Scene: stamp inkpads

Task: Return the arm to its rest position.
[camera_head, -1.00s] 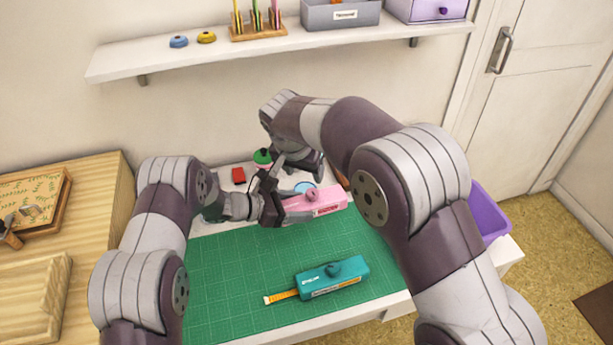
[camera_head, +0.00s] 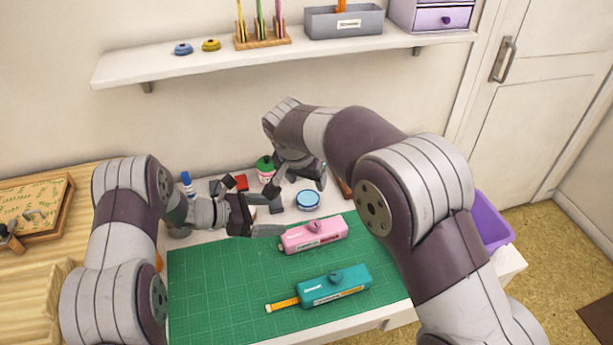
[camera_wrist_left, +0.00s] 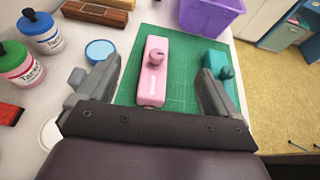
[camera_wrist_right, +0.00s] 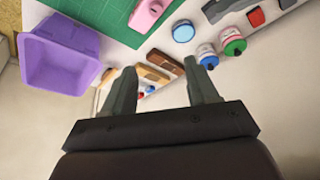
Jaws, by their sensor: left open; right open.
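My left gripper (camera_head: 262,212) is open and empty in the head view, to the left of the pink stamp case (camera_head: 314,234) and apart from it. The left wrist view shows the pink case (camera_wrist_left: 153,72) ahead between the spread fingers. My right gripper (camera_head: 289,188) is near the back of the table in the head view. The right wrist view shows its two fingers (camera_wrist_right: 162,88) apart with nothing held between them. A teal stamp case (camera_head: 336,286) with an orange tape end lies on the green mat (camera_head: 215,285), in front of the pink one.
A purple bin (camera_head: 492,220) stands at the table's right, partly behind my right arm. A blue-lidded round tin (camera_head: 308,199), a green-capped bottle (camera_head: 265,168) and a red pad (camera_head: 241,182) sit at the back. A wall shelf (camera_head: 285,58) is above. The mat's left part is clear.

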